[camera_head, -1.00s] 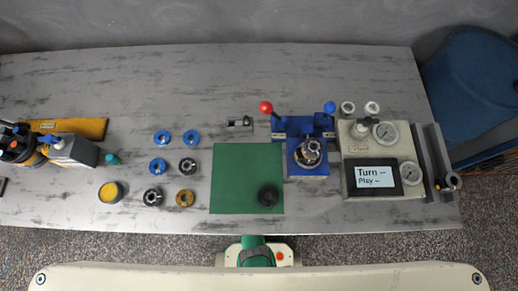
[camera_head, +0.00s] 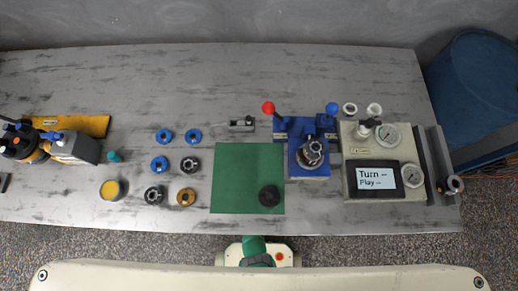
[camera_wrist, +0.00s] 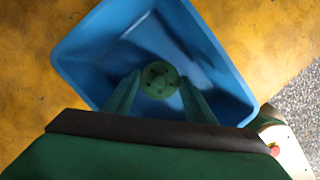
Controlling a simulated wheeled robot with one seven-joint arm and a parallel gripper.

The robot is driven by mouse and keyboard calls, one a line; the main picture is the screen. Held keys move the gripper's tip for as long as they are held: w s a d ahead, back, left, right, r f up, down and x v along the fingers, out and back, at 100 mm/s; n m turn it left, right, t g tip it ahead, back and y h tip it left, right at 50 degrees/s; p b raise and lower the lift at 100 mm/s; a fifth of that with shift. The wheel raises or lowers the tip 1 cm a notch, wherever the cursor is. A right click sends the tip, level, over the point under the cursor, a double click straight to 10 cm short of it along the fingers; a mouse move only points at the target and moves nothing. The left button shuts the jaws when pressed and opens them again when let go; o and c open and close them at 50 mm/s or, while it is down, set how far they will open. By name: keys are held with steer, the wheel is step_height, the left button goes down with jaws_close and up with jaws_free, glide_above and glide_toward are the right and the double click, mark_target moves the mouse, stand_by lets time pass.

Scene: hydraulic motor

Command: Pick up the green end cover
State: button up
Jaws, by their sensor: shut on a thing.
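The green end cover (camera_wrist: 159,79) is a round disc with several small holes and shows in the wrist view. My gripper (camera_wrist: 158,88) has its two green fingers on either side of the cover, shut on it. Below them is a blue bin (camera_wrist: 75,62), its open inside facing up. I cannot tell whether the cover is still touching the bin floor or held above it. The cover and the fingers do not show in the head view.
The bin stands on a yellow surface (camera_wrist: 40,25). In the head view, the grey workbench (camera_head: 200,90) carries a green mat (camera_head: 235,175), several ring parts, a blue fixture (camera_head: 310,170) and a gauge box (camera_head: 352,152). A blue barrel (camera_head: 470,90) stands at the right.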

steer(key=s+r, duration=1.1)
steer(key=s, duration=0.3)
steer(key=shift+r, duration=0.25)
steer(key=shift+r, duration=0.55)
